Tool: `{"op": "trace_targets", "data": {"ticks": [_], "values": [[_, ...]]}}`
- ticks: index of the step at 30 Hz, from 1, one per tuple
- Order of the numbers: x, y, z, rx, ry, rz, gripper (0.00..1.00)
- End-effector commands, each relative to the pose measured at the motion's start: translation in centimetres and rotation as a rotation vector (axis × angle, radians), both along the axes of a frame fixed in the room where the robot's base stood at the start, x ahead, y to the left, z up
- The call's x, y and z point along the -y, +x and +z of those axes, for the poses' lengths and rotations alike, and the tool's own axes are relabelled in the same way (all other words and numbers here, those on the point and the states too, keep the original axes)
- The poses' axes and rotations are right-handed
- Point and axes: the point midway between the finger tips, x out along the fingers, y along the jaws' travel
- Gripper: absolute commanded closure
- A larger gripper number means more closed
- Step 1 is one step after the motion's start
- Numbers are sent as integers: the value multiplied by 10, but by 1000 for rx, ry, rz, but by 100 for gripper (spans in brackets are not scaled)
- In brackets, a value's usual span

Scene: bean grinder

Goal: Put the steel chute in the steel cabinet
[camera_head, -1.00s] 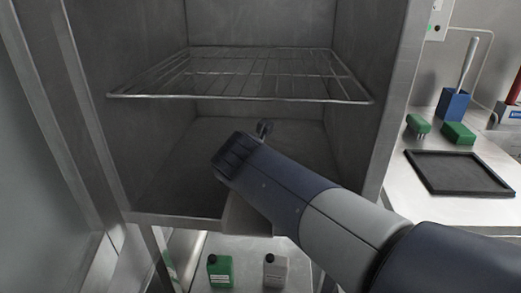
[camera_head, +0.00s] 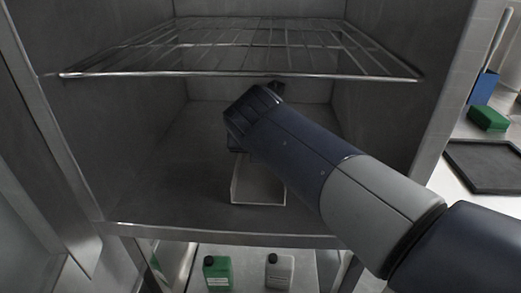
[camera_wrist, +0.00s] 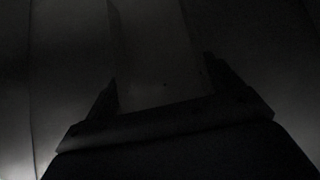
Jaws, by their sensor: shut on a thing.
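The steel cabinet (camera_head: 160,200) stands open in front of me in the head view, with a wire shelf across it. My arm reaches into the space below the shelf. The steel chute (camera_head: 258,190) shows below my wrist, inside the cabinet and over its floor; I cannot tell whether it touches the floor. In the dark wrist view the chute (camera_wrist: 158,60) runs away between the fingers of my gripper (camera_wrist: 160,92), which is shut on it. My wrist hides the gripper and the chute's upper part in the head view.
The wire shelf (camera_head: 250,74) is close above my wrist. A green bottle (camera_head: 217,272) and a grey bottle (camera_head: 279,270) stand below the cabinet. At right are a black tray (camera_head: 485,165), a green block (camera_head: 488,118) and a blue holder (camera_head: 483,88). The cabinet floor around the chute looks clear.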

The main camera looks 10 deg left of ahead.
Motion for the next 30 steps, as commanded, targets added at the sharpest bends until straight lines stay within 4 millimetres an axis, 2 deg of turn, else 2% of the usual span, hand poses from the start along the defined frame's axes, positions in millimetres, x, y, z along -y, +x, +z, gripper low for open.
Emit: {"op": "trace_targets", "data": {"ticks": [3,16,17,21,30], "values": [[2,-1,-7,4,2,2,53],[2,-1,-8,3,2,4,53],[3,-1,-10,1,1,4,12],[2,-1,-9,1,1,4,1],[2,-3,-4,2,1,5,0]]}}
